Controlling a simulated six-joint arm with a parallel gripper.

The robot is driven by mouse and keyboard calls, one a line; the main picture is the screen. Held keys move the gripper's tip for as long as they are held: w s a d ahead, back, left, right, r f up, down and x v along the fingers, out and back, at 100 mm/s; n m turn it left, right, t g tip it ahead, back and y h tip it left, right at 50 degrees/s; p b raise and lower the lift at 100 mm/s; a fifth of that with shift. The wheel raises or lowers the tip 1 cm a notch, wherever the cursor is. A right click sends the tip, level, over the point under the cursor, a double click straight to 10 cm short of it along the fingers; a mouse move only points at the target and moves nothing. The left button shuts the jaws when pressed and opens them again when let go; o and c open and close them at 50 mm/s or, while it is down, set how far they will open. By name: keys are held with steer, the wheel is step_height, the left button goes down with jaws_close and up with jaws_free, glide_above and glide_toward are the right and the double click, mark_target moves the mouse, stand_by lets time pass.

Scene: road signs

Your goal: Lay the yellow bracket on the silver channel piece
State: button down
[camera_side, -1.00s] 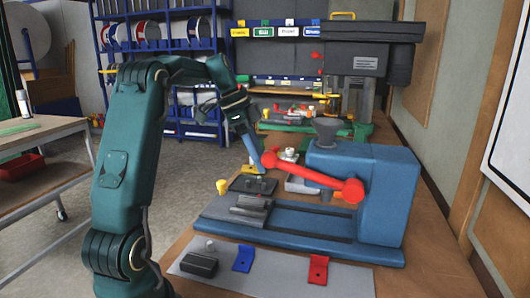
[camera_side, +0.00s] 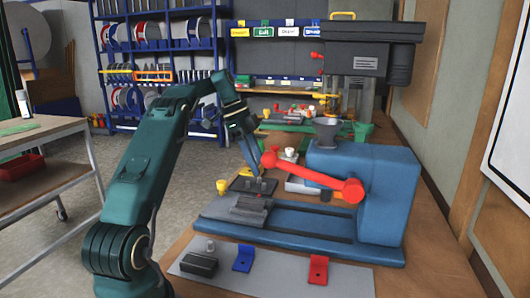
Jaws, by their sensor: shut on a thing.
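My gripper (camera_side: 254,170) points down over the dark plate behind the blue machine's bed. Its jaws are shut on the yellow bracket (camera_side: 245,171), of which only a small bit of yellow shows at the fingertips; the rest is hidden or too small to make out. A grey, channel-like piece (camera_side: 247,207) lies on the near left end of the machine bed, in front of my gripper. I cannot tell surely whether it is the silver channel piece. My gripper appears apart from it.
The blue machine (camera_side: 385,190) with its red lever (camera_side: 312,178) stands close to the right of my gripper. A yellow knob (camera_side: 222,187) stands to the left. A grey mat (camera_side: 275,272) in front holds a dark block (camera_side: 200,264), a blue bracket (camera_side: 243,258) and a red bracket (camera_side: 318,268).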

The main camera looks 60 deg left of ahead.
mark_target(247, 171)
steer(key=shift+s+a+f, duration=0.1)
steer(key=shift+f, duration=4.05)
steer(key=shift+c, duration=1.9)
jaws_free()
steer(key=shift+f, duration=0.1)
steer(key=shift+v, duration=3.85)
